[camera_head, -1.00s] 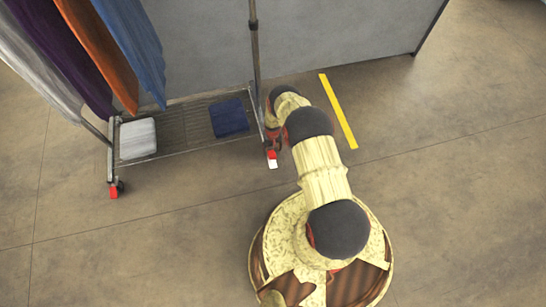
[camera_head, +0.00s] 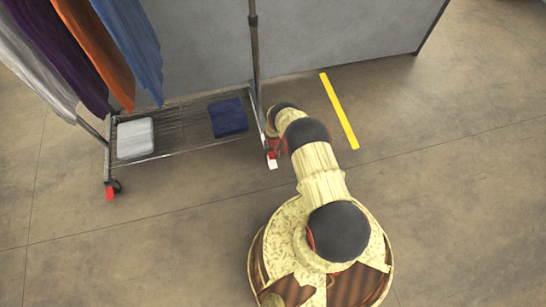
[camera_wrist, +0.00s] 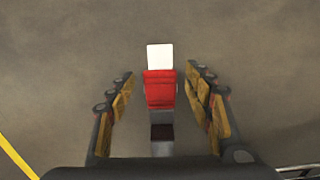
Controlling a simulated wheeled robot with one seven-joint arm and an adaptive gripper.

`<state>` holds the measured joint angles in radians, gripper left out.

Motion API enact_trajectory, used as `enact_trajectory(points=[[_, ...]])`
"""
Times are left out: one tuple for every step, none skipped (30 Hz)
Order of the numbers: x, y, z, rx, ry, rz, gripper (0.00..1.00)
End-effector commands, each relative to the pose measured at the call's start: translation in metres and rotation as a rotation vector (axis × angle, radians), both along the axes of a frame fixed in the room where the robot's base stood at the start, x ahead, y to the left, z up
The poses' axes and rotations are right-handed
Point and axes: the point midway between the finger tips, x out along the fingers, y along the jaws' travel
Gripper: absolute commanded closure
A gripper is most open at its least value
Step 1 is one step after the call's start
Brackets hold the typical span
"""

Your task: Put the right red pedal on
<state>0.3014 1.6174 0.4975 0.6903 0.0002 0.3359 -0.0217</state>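The clothes rack's right red pedal (camera_head: 271,154) is at the foot of its right post, by the floor, with a white tip (camera_head: 272,165) pointing toward me. In the wrist view the red pedal (camera_wrist: 160,90) and its white tip (camera_wrist: 160,57) lie in the middle, between the fingers. My gripper (camera_wrist: 159,76) is open, one finger on each side of the pedal, with a gap on both sides. I cannot tell the height left between fingers and pedal. In the head view my arm mostly hides the gripper. The left red pedal (camera_head: 110,193) is at the rack's other front foot.
The rack's lower shelf (camera_head: 175,131) holds a white folded item (camera_head: 135,138) and a blue one (camera_head: 228,117). Garments (camera_head: 85,50) hang at upper left. A grey panel (camera_head: 340,40) stands behind. A yellow strip (camera_head: 338,110) marks the floor; the floor to the right is clear.

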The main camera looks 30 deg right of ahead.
Motion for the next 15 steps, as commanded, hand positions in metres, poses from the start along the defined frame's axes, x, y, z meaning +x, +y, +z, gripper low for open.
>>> enact_trajectory(points=[[-0.0001,0.0000,0.0001,0.000,0.000,0.000,0.51],[-0.0001,0.0000,0.0001,0.000,0.000,0.000,0.52],[-0.0001,0.0000,0.0001,0.000,0.000,0.000,0.55],[-0.0001,0.0000,0.0001,0.000,0.000,0.000,0.56],[-0.0002,0.0001,0.0001,0.000,0.000,0.000,0.58],[-0.0002,0.0001,0.0000,0.000,0.000,0.000,0.60],[-0.0002,0.0001,0.0001,0.000,0.000,0.000,0.62],[-0.0002,0.0001,0.0000,0.000,0.000,0.000,0.64],[-0.0002,0.0001,0.0000,0.000,0.000,0.000,0.66],[-0.0002,0.0001,0.0000,0.000,0.000,0.000,0.68],[-0.0002,0.0001,0.0000,0.000,0.000,0.000,0.70],[-0.0003,0.0001,0.0000,0.000,0.000,0.000,0.72],[-0.0003,0.0001,0.0000,0.000,0.000,0.000,0.73],[-0.0003,0.0001,0.0000,0.000,0.000,0.000,0.75],[-0.0003,0.0001,0.0000,0.000,0.000,0.000,0.77]])
